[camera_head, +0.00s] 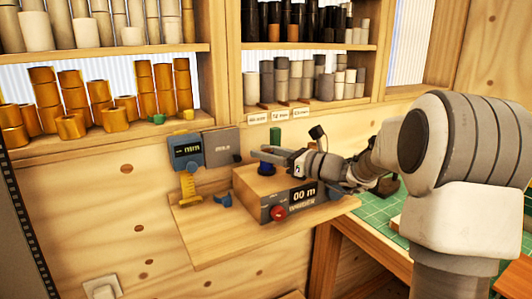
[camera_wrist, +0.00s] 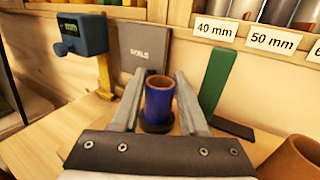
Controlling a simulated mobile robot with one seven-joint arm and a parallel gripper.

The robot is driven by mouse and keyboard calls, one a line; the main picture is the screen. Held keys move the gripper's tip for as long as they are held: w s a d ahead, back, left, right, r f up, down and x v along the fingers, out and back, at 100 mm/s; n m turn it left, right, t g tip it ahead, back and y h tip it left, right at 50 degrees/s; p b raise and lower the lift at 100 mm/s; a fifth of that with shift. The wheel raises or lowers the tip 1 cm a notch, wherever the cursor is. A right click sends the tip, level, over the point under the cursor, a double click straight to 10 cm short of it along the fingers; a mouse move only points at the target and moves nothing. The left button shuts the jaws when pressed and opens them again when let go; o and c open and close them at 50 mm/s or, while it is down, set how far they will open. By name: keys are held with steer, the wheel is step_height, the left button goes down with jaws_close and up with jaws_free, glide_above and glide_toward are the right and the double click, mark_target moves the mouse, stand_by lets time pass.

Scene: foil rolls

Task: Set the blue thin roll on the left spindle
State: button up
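The blue thin roll (camera_wrist: 159,98) stands upright in the wrist view, with a brown core showing at its open top. Its foot is at a dark round base (camera_wrist: 156,126); whether a spindle runs up inside it is hidden. My gripper (camera_wrist: 157,80) is open, with one finger on each side of the roll and a small gap visible. In the head view my gripper (camera_head: 261,152) reaches left over the wooden-topped machine, and the blue roll (camera_head: 266,169) shows just below the fingers. I cannot make out the left spindle clearly.
A green upright (camera_wrist: 217,78) stands right of the roll, with a grey plate (camera_wrist: 146,48) behind. A brown roll (camera_wrist: 292,160) is near right. A blue meter (camera_head: 187,150) is on the wall. The machine has a red knob (camera_head: 279,212). The wooden ledge (camera_head: 215,245) is clear in front.

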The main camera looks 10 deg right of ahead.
steer(key=o, duration=0.4)
steer(key=p+v, duration=0.1)
steer(key=v, duration=1.6)
steer(key=shift+s+d+r, duration=0.1)
steer(key=shift+s+d, duration=0.05)
steer(key=shift+d, duration=0.05)
